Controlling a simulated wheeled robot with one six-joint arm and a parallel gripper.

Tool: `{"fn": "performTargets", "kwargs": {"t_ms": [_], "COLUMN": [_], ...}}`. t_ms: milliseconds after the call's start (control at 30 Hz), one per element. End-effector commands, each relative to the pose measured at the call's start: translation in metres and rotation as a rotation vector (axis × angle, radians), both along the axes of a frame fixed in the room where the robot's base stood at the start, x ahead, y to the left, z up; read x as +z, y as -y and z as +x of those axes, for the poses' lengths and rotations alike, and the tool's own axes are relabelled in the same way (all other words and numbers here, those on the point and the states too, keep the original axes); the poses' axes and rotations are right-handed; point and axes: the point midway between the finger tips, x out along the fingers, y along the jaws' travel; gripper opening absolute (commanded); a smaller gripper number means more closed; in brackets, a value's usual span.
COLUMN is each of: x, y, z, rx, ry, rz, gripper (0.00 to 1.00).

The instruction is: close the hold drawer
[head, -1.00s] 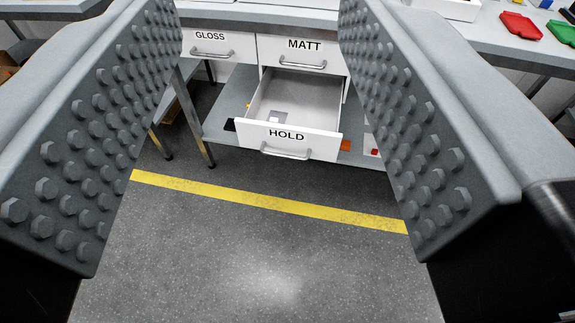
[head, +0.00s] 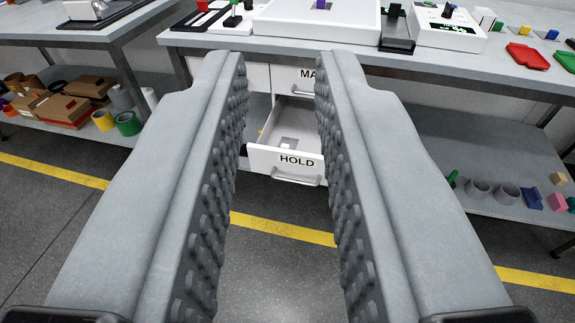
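The hold drawer (head: 262,158) is white, labelled HOLD, and stands pulled out below the bench, between my two fingers in the picture. Its silver handle (head: 297,179) shows on the front, and a small pale item (head: 288,142) lies inside. My gripper (head: 283,68) is open and empty, with studded grey finger pads. It is apart from the drawer, and the right finger covers the drawer's right side. The MATT drawer (head: 306,74) above is shut and partly hidden by the right finger.
The bench top (head: 480,62) carries white devices, small coloured blocks and red and green trays (head: 527,56). Lower shelves hold boxes (head: 62,110) and tape rolls at left, and cups (head: 478,190) and blocks at right. Floor with a yellow line (head: 283,229) lies clear in front.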

Motion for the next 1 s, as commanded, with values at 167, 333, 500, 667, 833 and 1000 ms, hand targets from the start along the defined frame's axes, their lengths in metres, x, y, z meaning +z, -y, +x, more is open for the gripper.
{"fn": "performTargets", "kwargs": {"t_ms": [167, 333, 500, 667, 833, 1000], "x": [-0.017, -0.044, -0.078, -0.114, -0.16, -0.211], "y": [-0.005, -0.01, -0.012, -0.012, -0.011, -0.007], "z": [0.033, 0.08, 0.124, 0.163, 0.199, 0.229], "rx": [0.008, -0.004, -0.048, -0.115, -0.214, -0.344], "ry": [-0.042, -0.101, -0.159, -0.21, -0.262, -0.305], "rz": [0.132, 0.348, 0.56, 0.754, 0.95, 1.133], "gripper": [0.0, 0.0, 0.0, 0.0, 0.0, 0.0]}}
